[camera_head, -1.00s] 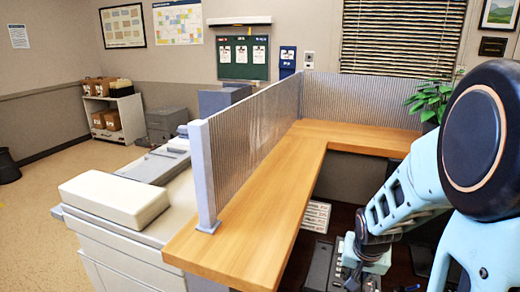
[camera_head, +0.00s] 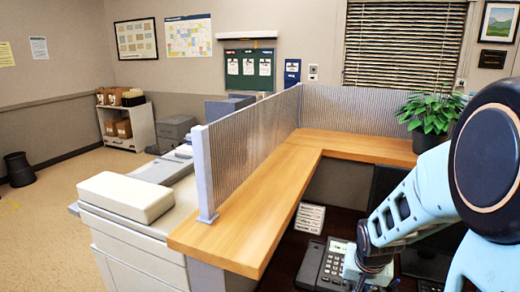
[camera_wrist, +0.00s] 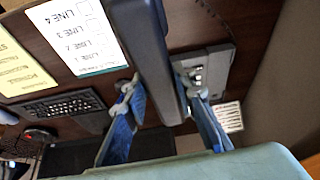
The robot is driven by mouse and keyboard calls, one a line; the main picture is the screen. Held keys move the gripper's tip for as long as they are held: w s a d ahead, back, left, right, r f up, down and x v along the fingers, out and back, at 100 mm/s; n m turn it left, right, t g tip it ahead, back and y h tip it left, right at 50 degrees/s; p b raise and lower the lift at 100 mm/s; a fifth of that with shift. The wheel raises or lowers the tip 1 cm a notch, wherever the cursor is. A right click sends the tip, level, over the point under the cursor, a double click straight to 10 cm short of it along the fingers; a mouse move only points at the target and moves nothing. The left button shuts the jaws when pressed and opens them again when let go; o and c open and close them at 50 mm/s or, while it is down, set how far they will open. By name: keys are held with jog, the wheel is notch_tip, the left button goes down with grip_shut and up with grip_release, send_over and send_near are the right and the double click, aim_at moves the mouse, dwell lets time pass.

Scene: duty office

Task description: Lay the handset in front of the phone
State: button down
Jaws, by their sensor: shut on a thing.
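My gripper (camera_wrist: 165,125) is shut on the dark handset (camera_wrist: 150,60), a long bar between its two blue fingers in the wrist view. The handset runs from the top edge down between the fingertips. The grey phone (camera_wrist: 216,66) lies below and to the right of it in the wrist view, partly covered by a finger. In the head view the phone (camera_head: 334,262) sits on the dark lower desk, its keypad showing, just left of my gripper. The handset cannot be made out in the head view, where my arm covers that area.
The wooden counter (camera_head: 262,205) with a ribbed screen (camera_head: 250,140) borders the desk. In the wrist view, a line-list sheet (camera_wrist: 80,35), a yellow sheet (camera_wrist: 18,65) and a keyboard (camera_wrist: 60,106) lie left of the handset.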

jog(key=w+a+r+n+y+p, duration=0.1)
jog(key=w+a+r+n+p, duration=0.25)
jog(key=a+r+p, duration=0.55)
jog(key=s+a+f+b, duration=0.1)
jog(key=s+a+f, duration=0.1)
jog(key=s+f, duration=0.2)
jog(key=shift+s+a+f+b, duration=0.2)
jog(key=shift+s+a+b, duration=0.05)
jog(key=shift+b, duration=0.15)
jog(key=shift+f, duration=0.1)
